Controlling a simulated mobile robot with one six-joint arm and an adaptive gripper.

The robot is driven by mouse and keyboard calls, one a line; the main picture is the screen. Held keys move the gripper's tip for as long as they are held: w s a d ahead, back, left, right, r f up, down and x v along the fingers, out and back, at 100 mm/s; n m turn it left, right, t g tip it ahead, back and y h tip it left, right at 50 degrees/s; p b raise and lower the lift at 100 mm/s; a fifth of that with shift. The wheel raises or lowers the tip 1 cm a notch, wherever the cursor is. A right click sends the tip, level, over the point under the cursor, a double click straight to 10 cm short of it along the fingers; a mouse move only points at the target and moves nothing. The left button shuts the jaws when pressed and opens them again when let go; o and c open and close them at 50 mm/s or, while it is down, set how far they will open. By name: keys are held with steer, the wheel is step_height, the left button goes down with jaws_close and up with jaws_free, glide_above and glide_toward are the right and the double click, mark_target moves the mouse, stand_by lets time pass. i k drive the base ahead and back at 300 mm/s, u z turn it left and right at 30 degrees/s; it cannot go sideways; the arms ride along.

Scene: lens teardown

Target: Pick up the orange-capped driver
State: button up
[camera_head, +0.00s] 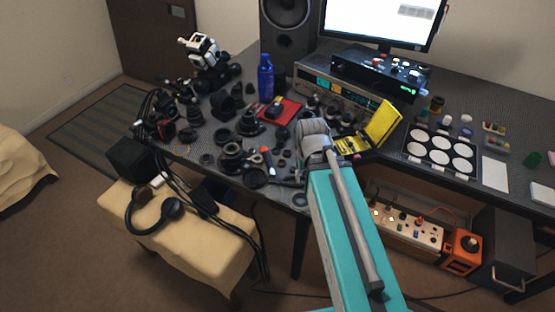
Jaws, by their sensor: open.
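A small driver with an orange cap (265,151) lies on the dark work table among black lens parts, just left of my arm. Its orange end points away toward the back of the table, and its darker part runs toward the front edge. My teal arm reaches up from the bottom of the picture and bends at a grey joint to the right of the driver. I cannot make out my gripper; the arm may hide it. Nothing visible is touching the driver.
Black lens rings and barrels crowd the table (463,101) around the driver. A red mat (290,107), blue bottle (265,78) and open yellow case (383,122) stand close by. A cloth-covered stool with headphones (170,209) is at front left.

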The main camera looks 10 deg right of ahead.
mark_target(264, 150)
steer(key=z, duration=0.6)
steer(key=k, duration=1)
steer(key=u, duration=0.65)
steer(key=i, duration=1)
steer(key=z, duration=0.05)
